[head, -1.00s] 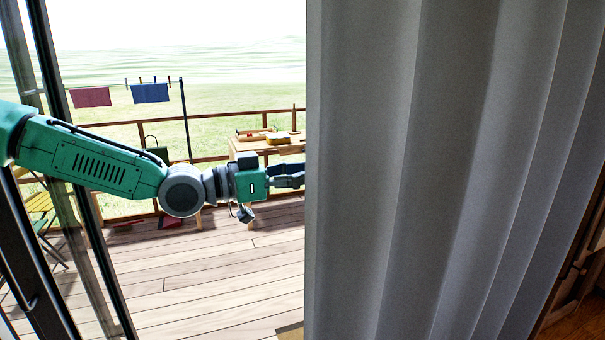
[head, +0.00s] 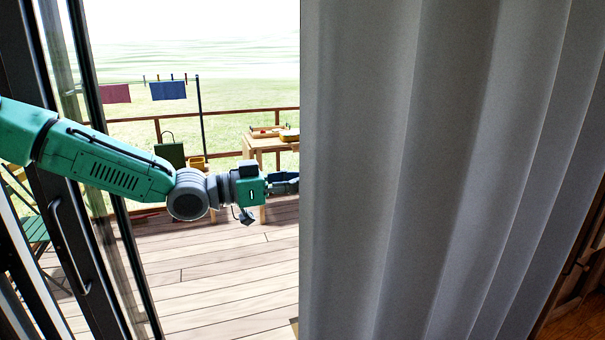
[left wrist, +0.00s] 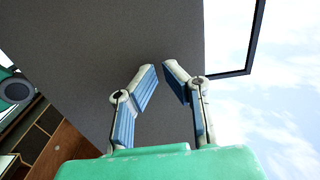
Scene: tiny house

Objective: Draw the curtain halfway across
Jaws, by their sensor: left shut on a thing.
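The grey curtain (head: 430,170) hangs in folds over the right half of the head view. Its free left edge runs straight down near the middle. My left gripper (head: 291,183) reaches in from the left to that edge, and its fingertips are partly hidden by the cloth. In the left wrist view, the curtain (left wrist: 110,50) fills the middle and upper left. There, the gripper's two fingers (left wrist: 164,82) are close together, shut on the curtain at its edge. My right gripper is not in view.
A dark-framed glass sliding door (head: 105,200) stands at the left, with a handle. Through the opening lie a wooden deck (head: 220,260), a railing, a small table (head: 262,148) and a clothesline with cloths (head: 168,90). A wooden piece stands at the lower right.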

